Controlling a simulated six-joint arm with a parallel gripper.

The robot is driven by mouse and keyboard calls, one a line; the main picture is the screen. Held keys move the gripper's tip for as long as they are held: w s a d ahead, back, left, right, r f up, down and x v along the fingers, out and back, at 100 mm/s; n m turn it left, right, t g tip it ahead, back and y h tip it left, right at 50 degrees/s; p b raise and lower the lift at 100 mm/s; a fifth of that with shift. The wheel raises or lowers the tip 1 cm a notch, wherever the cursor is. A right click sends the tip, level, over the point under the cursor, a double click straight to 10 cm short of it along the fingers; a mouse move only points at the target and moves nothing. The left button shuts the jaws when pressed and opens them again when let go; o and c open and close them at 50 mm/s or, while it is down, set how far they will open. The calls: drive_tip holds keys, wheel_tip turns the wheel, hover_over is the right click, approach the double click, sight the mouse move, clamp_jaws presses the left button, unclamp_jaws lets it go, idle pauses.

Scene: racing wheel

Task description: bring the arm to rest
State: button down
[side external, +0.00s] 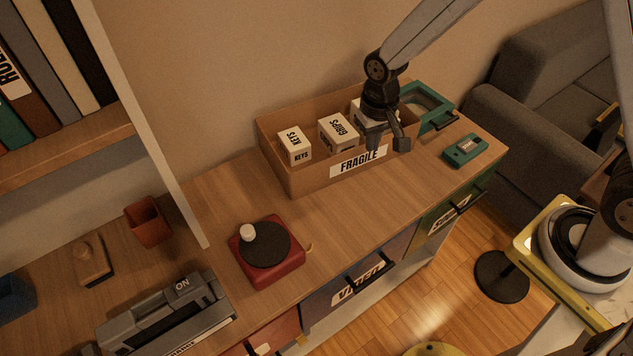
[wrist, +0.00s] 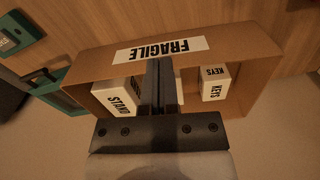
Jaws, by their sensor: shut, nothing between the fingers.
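My gripper (side external: 386,146) hangs over the front right part of an open cardboard box labelled FRAGILE (side external: 282,176). In the wrist view my gripper (wrist: 159,64) has its fingers together with nothing between them, and the box (wrist: 255,75) lies below. Inside the box are a white KEYS carton (side external: 294,146), a white GRIPS carton (side external: 338,133) and a third white carton (side external: 359,108) partly hidden by my gripper. The wrist view shows that one labelled STAND (wrist: 118,97); my fingers hide most of the GRIPS carton there.
The wooden cabinet top (side external: 340,225) is clear in front of the box. A red turntable (side external: 267,250) stands front left, a teal device (side external: 465,150) right, and a teal open case (side external: 430,105) beside the box. A grey ON machine (side external: 165,315) and a red cup (side external: 148,221) are left.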

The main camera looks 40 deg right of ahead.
drive_tip(key=shift+r, duration=0.4)
drive_tip(key=s+d+r+n+t, duration=0.2)
drive_tip(key=s+d+r, duration=0.4)
drive_tip(key=s, duration=0.4)
drive_tip(key=shift+s+d+t, duration=0.25)
drive_tip(key=shift+d+t, duration=0.05)
drive_tip(key=shift+d, duration=0.1)
